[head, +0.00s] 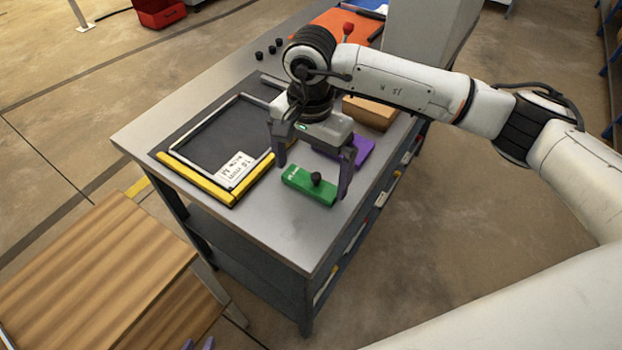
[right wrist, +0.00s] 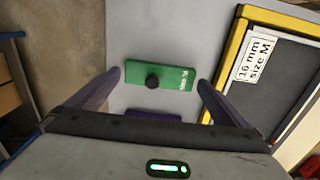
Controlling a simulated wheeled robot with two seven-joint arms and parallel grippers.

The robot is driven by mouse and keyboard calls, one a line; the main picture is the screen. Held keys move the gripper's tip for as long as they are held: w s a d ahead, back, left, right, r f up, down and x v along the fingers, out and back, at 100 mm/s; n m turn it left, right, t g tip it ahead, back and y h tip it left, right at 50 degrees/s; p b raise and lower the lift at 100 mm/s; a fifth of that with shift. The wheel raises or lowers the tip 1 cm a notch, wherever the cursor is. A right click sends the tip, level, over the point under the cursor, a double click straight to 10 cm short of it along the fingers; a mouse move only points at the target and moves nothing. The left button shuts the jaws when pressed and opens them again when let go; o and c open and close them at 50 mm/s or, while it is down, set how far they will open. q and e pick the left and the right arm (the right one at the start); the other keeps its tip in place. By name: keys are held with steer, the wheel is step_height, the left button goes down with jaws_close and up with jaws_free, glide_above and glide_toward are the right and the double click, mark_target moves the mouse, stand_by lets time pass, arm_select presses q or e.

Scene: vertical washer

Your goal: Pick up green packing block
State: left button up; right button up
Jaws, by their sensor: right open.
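The green packing block (head: 300,183) is a flat bar with a black knob on top. It lies near the front edge of the grey workbench (head: 283,233), and it shows in the right wrist view (right wrist: 175,76). My right gripper (head: 312,180) is open above the block, with one finger towards each end. In the right wrist view its fingertips (right wrist: 160,80) are apart and empty, with the block between them in the picture. Only the dark purple fingertips of my left gripper (head: 198,343) show at the bottom edge of the head view, apart, with nothing visible between them.
A purple block (head: 358,152) lies just behind the green one. A dark tray with a yellow edge (head: 195,179) and a size label is on the left. A brown block (head: 371,112) is further back. A wooden surface (head: 90,265) stands at the lower left.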

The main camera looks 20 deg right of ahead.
steer(key=shift+f, duration=0.7)
steer(key=c, duration=0.8)
